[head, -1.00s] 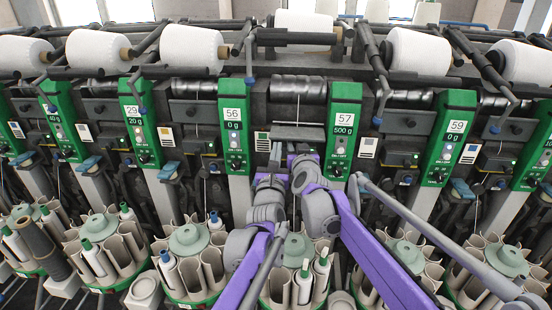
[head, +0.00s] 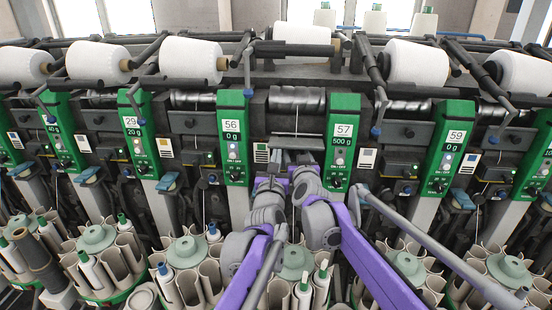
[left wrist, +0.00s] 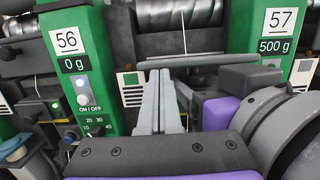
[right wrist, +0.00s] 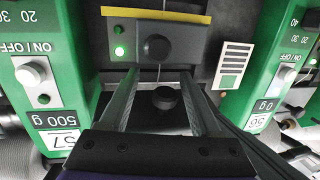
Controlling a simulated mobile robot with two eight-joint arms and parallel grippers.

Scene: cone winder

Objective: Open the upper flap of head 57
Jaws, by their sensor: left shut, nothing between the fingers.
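Head 57 has a green panel (head: 342,138) marked 57 and 500 g; the panel also shows in the left wrist view (left wrist: 284,45). Left of it, under the ribbed metal drum (left wrist: 180,14), is a flat grey plate (left wrist: 205,59), which seems to be the upper flap; I cannot tell whether it has moved. My left gripper (left wrist: 160,75) is shut and empty, its fingertips just below the plate's left part; I cannot tell if they touch. My right gripper (right wrist: 160,80) is open, its fingers on either side of a black knob (right wrist: 165,98), not gripping it.
The green panel of head 56 (head: 233,138) stands close on the left, and head 59's panel (head: 450,148) on the right. White yarn cones (head: 97,62) line the top. Bobbin magazines (head: 185,247) fill the space below. My two forearms are close together.

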